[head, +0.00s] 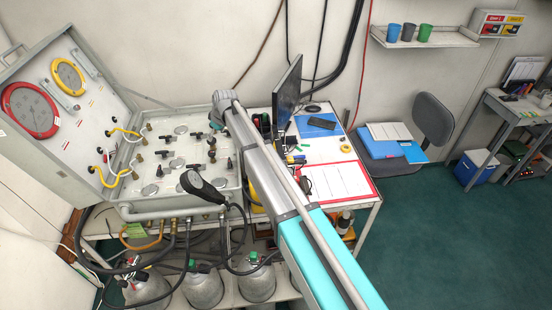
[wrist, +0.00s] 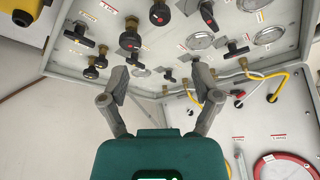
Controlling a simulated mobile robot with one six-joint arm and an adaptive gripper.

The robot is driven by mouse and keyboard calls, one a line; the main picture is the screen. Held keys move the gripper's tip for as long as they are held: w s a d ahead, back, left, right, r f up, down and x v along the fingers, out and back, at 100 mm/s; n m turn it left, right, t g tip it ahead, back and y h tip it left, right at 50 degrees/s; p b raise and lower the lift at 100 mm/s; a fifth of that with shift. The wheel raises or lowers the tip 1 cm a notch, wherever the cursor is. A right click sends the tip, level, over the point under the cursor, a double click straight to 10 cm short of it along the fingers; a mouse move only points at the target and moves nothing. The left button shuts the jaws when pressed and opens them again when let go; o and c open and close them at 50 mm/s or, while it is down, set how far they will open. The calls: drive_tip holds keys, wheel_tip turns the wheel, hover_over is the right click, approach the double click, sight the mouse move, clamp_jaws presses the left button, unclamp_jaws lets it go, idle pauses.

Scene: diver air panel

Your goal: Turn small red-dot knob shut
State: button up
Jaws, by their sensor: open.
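The air panel (head: 180,148) is an open grey case with black knobs, T-handles and gauges on its face. In the wrist view the panel face (wrist: 115,38) fills the top. My gripper (wrist: 157,74) is open and empty, its two fingers spread below the rows of knobs. Red marks show on a larger round knob (wrist: 160,14) and a T-handle (wrist: 207,13) farther up. In the head view my arm hides the gripper.
Yellow and white hoses (wrist: 268,75) run at the right of the wrist view, near the lid's red-rimmed gauge (wrist: 285,166). A black handset (head: 203,187) lies at the panel's front edge. Gas cylinders (head: 203,288) stand below. A monitor (head: 287,90) stands right of the panel.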

drive_tip(key=s+d+f+m+b, duration=0.1)
drive_tip(key=s+d, duration=0.1)
drive_tip(key=d, duration=0.5)
drive_tip(key=s+d+f+m+h+b, duration=0.1)
drive_tip(key=s+d+f+m+b, duration=0.1)
drive_tip(key=d, duration=0.5)
drive_tip(key=s+d+f+m+b, duration=0.1)
drive_tip(key=s+d+f+b, duration=0.1)
drive_tip(key=d, duration=0.5)
drive_tip(key=shift+s+d+f+m+h, duration=0.2)
drive_tip(key=shift+s+d+m+h, duration=0.15)
drive_tip(key=shift+s, duration=0.25)
drive_tip(key=shift+s+d+f, duration=0.1)
drive_tip(key=shift+s+d, duration=0.1)
drive_tip(key=shift+d, duration=0.25)
drive_tip(key=shift+s+d+f, duration=0.1)
drive_tip(key=shift+s+d, duration=0.1)
drive_tip(key=shift+d, duration=0.25)
drive_tip(key=shift+d+m, duration=0.1)
drive_tip(key=shift+m, duration=0.15)
